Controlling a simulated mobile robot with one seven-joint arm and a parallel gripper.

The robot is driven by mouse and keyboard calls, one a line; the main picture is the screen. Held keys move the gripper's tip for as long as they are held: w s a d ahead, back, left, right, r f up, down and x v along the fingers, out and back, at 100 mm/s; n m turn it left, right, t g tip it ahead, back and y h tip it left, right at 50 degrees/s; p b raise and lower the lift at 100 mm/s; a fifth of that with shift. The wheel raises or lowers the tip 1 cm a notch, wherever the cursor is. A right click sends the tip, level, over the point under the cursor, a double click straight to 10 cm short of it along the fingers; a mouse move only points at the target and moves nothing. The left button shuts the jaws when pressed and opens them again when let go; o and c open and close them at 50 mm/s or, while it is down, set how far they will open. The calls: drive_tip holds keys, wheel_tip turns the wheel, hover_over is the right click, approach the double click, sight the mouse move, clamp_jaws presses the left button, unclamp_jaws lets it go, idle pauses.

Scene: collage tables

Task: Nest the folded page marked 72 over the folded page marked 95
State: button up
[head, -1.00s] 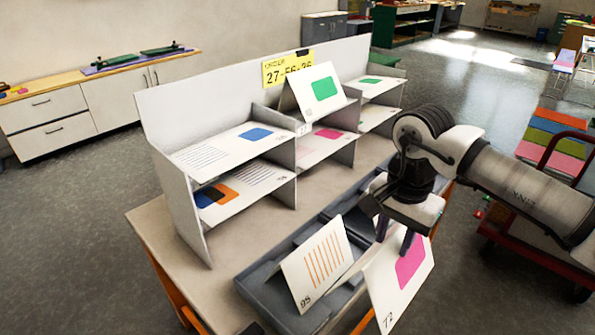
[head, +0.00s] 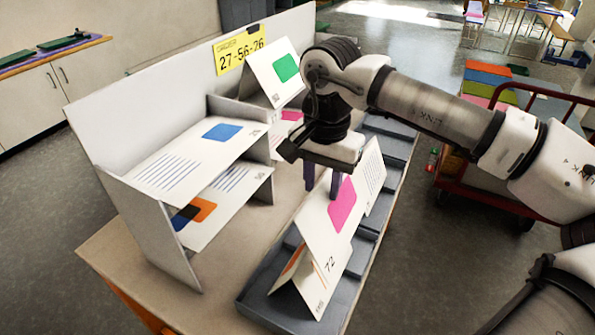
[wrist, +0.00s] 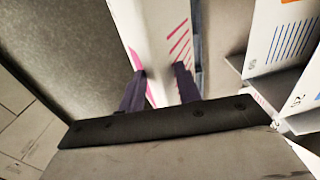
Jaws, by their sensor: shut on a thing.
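Folded page 72 (head: 316,222) is white with a pink square and its number near the lower corner. My gripper (head: 322,185) is shut on its ridge; the wrist view also shows the page (wrist: 153,30) between the two fingers, with pink stripes on one side. Folded page 95 (head: 334,283), white with orange lines, stands like a tent in the grey tray, its number at the lower edge. Page 72 covers the upper part of page 95 in the head view. I cannot tell whether they touch.
The grey tray (head: 262,298) runs along the table's edge. Another folded page with lines (head: 373,172) stands farther along it. A white shelf rack (head: 150,225) with several flat pages is to the left, with a tented green-marked page (head: 270,68) and a yellow sign (head: 238,50).

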drive_tip(key=shift+w+a, duration=0.15)
drive_tip(key=shift+a, duration=0.2)
drive_tip(key=shift+f, duration=0.25)
wheel_tip(320, 180, down, 9)
drive_tip(key=b, duration=0.6)
drive_tip(key=shift+r, duration=0.1)
wheel_tip(320, 180, down, 7)
drive_tip(key=b, duration=0.6)
drive_tip(key=shift+f, duration=0.2)
clamp_jaws()
drive_tip(key=o, duration=1.3)
unclamp_jaws()
drive_tip(key=shift+c, duration=0.2)
drive_tip(key=shift+r, duration=0.15)
wheel_tip(320, 180, up, 14)
drive_tip(key=shift+f, duration=0.2)
